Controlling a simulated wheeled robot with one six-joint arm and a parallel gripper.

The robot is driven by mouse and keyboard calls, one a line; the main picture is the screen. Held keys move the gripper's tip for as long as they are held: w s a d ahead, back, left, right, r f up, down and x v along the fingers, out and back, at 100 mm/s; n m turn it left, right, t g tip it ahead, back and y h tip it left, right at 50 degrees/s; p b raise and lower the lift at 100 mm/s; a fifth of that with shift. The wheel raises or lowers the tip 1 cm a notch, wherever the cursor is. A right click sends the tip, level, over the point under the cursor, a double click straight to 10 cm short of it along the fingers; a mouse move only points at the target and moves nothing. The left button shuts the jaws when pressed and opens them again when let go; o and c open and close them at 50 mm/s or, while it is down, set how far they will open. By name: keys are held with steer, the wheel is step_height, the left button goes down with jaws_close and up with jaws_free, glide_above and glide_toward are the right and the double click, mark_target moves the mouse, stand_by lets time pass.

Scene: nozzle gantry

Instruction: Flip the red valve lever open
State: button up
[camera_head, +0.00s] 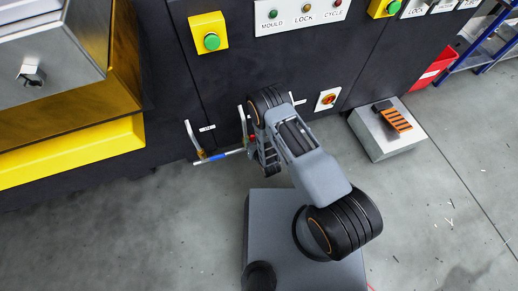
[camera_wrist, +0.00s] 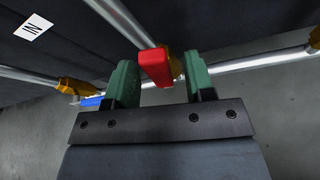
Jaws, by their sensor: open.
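The red valve lever (camera_wrist: 155,66) shows in the wrist view as a red block on a brass valve body (camera_wrist: 176,62) joined to metal pipes. My gripper (camera_wrist: 161,82) has two green fingers set apart. The red lever appears between them, nearer the left finger, with a visible gap to the right one. I cannot tell whether the left finger touches it. In the head view only a small bit of the red lever (camera_head: 251,138) shows beside my arm, which hides most of the valve and the gripper.
A blue lever (camera_wrist: 92,101) on another brass valve (camera_wrist: 72,86) lies to the left in the wrist view. A third brass fitting (camera_wrist: 315,38) is at the right edge. A dark panel (camera_head: 170,95) stands behind the pipes. A grey box (camera_head: 374,144) stands on the floor to the right.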

steer(key=p+v, duration=0.3)
steer(key=v, duration=0.9)
steer(key=shift+s, duration=0.2)
steer(key=shift+d+r, duration=0.1)
steer(key=shift+r, duration=0.05)
steer(key=shift+c, duration=0.4)
